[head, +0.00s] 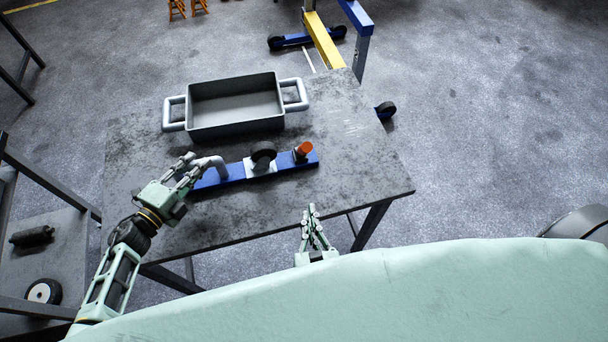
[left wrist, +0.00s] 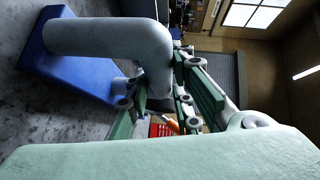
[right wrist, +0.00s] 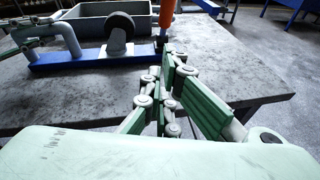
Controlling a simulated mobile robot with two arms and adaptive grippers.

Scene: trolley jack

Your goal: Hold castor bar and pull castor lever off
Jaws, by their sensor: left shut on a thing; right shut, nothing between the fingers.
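The blue castor bar (head: 237,173) lies on the table, with a bent grey handle (head: 214,162) at its left end. My left gripper (head: 190,165) is shut on this handle; the left wrist view shows the grey bend (left wrist: 110,38) running in between the fingers. A black castor wheel (head: 263,158) in a pale bracket sits mid-bar. An upright orange-red piece (head: 302,148), which looks like the castor lever, stands near the bar's right end; it also shows in the right wrist view (right wrist: 166,18). My right gripper (head: 312,212) is shut and empty, apart from the bar, by the table's front edge.
A grey tray (head: 235,130) with two side handles stands behind the bar. The table (head: 365,170) is clear right of the bar. A shelf (head: 65,250) with a wheel and a dark cylinder is at lower left. A yellow and blue frame (head: 322,40) stands behind the table.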

